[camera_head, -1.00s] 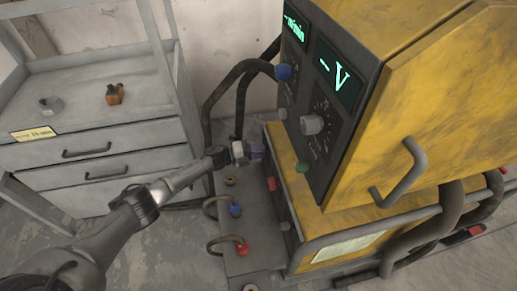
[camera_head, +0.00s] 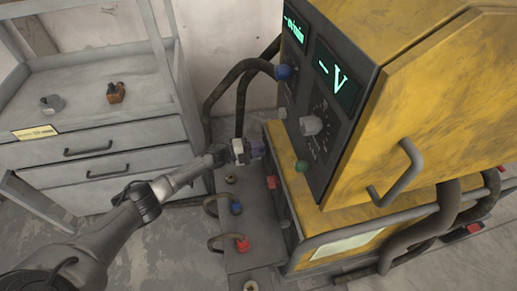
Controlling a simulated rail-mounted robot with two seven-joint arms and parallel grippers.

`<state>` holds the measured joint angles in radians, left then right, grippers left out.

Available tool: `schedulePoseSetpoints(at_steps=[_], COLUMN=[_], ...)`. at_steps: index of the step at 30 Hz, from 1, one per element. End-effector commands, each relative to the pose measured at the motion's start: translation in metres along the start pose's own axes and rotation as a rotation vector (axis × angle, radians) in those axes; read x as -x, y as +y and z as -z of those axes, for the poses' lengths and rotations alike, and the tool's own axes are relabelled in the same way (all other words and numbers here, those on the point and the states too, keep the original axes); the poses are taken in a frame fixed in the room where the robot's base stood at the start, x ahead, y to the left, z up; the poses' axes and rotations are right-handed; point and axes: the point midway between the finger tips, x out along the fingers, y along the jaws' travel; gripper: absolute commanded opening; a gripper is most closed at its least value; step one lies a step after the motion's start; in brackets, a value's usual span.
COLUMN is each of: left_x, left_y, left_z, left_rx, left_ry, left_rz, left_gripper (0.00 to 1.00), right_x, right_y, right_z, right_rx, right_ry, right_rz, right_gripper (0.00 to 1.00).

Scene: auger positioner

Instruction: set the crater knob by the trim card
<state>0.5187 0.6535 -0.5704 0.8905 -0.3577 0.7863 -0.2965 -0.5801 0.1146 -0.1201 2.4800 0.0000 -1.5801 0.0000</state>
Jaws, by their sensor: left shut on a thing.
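My left gripper (camera_head: 246,150) reaches in from the left to the lower left front of the yellow machine (camera_head: 440,90). It is shut on a small purple-grey knob (camera_head: 258,149), which I take to be the crater knob; the fingers partly hide it and its markings cannot be read. A pale yellow card (camera_head: 35,132) with small, unreadable print sits on the front edge of the grey drawer unit; it may be the trim card. The dark panel has a light grey knob (camera_head: 311,125), a blue knob (camera_head: 283,72) and a green knob (camera_head: 302,166). My right gripper is not in view.
Two green-lit displays (camera_head: 336,74) top the panel. Thick dark hoses (camera_head: 222,92) loop behind the gripper. Blue and red cable plugs (camera_head: 241,243) stand below it. A grey drawer unit (camera_head: 110,185) at left carries two small parts.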

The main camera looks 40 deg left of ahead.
Motion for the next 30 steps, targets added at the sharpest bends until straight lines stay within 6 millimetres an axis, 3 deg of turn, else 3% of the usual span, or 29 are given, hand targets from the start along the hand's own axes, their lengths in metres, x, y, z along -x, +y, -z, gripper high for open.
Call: schedulePoseSetpoints(at_steps=[1, 2, 9, 20, 30], left_x=[0.0, 0.0, 0.0, 0.007, 0.068], left_y=[0.0, 0.0, 0.0, -0.001, -0.002], left_z=[0.0, 0.0, 0.0, 0.0, 0.0], left_rx=[0.001, 0.001, 0.0, 0.0, 0.001], left_ry=[0.0, 0.0, 0.0, -0.001, -0.001], left_rz=[0.0, 0.0, 0.0, -0.001, -0.003], left_gripper=[0.03, 0.28, 0.51, 0.52, 0.52], right_x=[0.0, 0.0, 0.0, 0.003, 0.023], right_y=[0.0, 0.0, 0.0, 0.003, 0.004], right_z=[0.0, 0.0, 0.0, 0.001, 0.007], right_rx=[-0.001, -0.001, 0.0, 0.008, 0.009], right_ry=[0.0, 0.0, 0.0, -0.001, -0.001], right_rz=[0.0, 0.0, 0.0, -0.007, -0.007], right_gripper=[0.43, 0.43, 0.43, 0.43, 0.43])
